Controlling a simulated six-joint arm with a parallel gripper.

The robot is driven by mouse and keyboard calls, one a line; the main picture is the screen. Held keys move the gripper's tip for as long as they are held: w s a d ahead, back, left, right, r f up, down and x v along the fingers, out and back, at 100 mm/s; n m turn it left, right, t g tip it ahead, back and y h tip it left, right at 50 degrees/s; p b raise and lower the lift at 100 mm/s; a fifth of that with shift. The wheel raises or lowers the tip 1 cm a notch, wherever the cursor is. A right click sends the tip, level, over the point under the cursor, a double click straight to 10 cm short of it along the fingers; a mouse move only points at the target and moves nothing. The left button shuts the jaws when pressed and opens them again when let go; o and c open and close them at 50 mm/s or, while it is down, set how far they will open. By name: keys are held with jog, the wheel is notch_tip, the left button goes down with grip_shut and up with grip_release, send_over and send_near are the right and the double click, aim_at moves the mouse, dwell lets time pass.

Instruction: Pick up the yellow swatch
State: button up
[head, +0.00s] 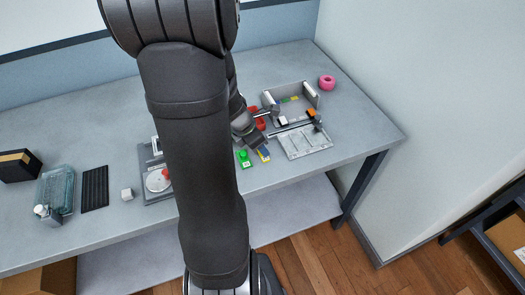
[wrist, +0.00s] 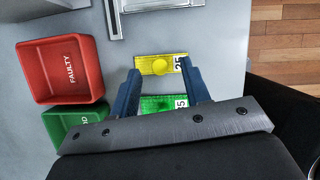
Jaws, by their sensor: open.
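In the head view my gripper (head: 262,152) is low at the table's front, partly hidden by my arm, and little of the yellow swatch shows there.
A green swatch (wrist: 165,103) lies close to the yellow one, between my fingers. A red bin marked FAULTY (wrist: 62,68) and a green bin (wrist: 62,122) stand at left. A grey tray (head: 305,142) is to the right in the head view. The table edge is near.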

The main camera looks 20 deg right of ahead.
jog(key=shift+x, duration=0.75)
grip_shut()
jog(key=shift+r, duration=0.1)
